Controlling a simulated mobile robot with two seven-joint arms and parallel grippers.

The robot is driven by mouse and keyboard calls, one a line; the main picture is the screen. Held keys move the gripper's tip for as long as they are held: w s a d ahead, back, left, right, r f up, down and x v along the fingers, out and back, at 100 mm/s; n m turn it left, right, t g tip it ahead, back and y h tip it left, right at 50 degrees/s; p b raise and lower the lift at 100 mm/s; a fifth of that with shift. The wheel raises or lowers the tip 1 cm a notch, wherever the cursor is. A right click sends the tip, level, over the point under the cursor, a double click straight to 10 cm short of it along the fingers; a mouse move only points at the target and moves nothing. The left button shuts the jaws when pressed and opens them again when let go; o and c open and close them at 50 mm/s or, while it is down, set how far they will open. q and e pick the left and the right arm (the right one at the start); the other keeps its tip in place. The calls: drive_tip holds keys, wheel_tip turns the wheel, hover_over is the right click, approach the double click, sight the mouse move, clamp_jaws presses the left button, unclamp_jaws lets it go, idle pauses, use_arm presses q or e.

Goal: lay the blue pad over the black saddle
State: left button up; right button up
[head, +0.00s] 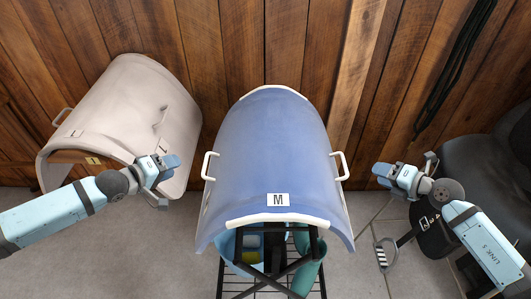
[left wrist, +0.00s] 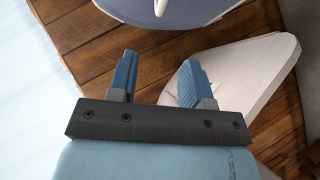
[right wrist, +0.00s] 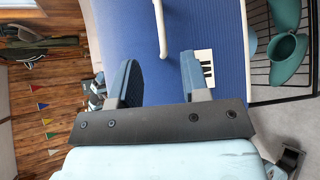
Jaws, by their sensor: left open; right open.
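The blue pad (head: 270,150) lies arched over a dark wire stand in the middle of the head view. It has white trim, a white handle on each side and a white "M" label. The black saddle (head: 475,165) is at the right edge of the head view, partly cut off and partly behind my right arm; a stirrup hangs at its left. My left gripper (head: 165,180) is open and empty, left of the pad's left handle. My right gripper (head: 405,170) is open and empty, between the pad's right handle (right wrist: 161,28) and the saddle. Neither touches the pad.
A cream pad (head: 130,110) sits on another stand at the left, close behind my left gripper. A plank wall (head: 235,40) closes the back. Dark straps (head: 455,65) hang at the upper right. Teal boots (right wrist: 286,58) and other items are under the blue pad.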

sight(207, 154)
use_arm(q)
drive_tip(key=shift+s+d+r, duration=0.1)
drive_tip(key=shift+s+d, duration=0.1)
use_arm(e)
drive_tip(key=shift+s+d+r, duration=0.1)
drive_tip(key=shift+s, duration=0.05)
use_arm(q)
drive_tip(key=x, duration=1.4)
drive_tip(key=shift+a, duration=0.15)
use_arm(e)
drive_tip(key=x, duration=1.4)
use_arm(q)
clamp_jaws()
use_arm(e)
clamp_jaws()
drive_tip(key=shift+r, duration=0.1)
